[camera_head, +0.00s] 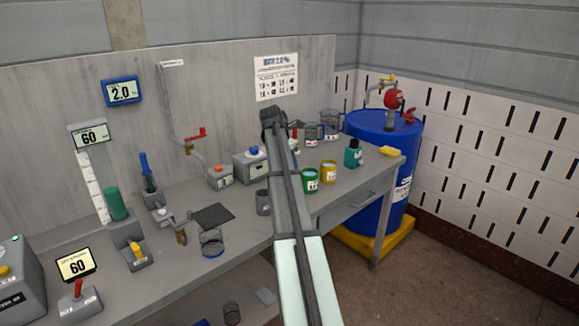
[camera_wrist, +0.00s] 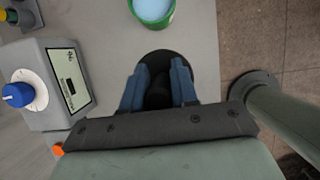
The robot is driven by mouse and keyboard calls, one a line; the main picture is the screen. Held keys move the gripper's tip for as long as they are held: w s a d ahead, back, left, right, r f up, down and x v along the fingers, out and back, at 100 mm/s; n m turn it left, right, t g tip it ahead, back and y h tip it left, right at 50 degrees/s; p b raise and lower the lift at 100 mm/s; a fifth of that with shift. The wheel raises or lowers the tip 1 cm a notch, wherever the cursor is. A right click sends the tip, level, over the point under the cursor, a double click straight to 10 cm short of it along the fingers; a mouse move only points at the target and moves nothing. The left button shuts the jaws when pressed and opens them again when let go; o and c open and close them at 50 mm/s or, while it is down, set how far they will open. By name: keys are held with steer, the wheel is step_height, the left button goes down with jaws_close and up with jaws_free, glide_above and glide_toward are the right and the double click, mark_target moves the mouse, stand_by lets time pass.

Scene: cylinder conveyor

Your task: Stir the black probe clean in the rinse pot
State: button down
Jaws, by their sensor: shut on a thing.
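My gripper (camera_wrist: 158,88) is in the wrist view with its two blue fingers close together, shut on a black thing (camera_wrist: 158,97) that looks like the probe. A dark round shape (camera_wrist: 165,57) lies just past the fingertips; I cannot tell whether it is a pot's mouth or part of the held thing. In the head view my arm hides the gripper and what it holds. A dark grey pot (camera_head: 263,203) stands just left of the arm. A green pot (camera_head: 310,181) stands to its right; in the wrist view this pot (camera_wrist: 153,8) shows pale blue contents.
A grey box with a blue knob (camera_head: 251,166) stands behind the arm; it is close to the left of the gripper in the wrist view (camera_wrist: 50,85). A yellow pot (camera_head: 328,172) and a dark green bottle (camera_head: 353,154) stand farther right. The bench's front edge is near the gripper.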

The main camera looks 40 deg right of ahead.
steer(key=shift+r, duration=4.05)
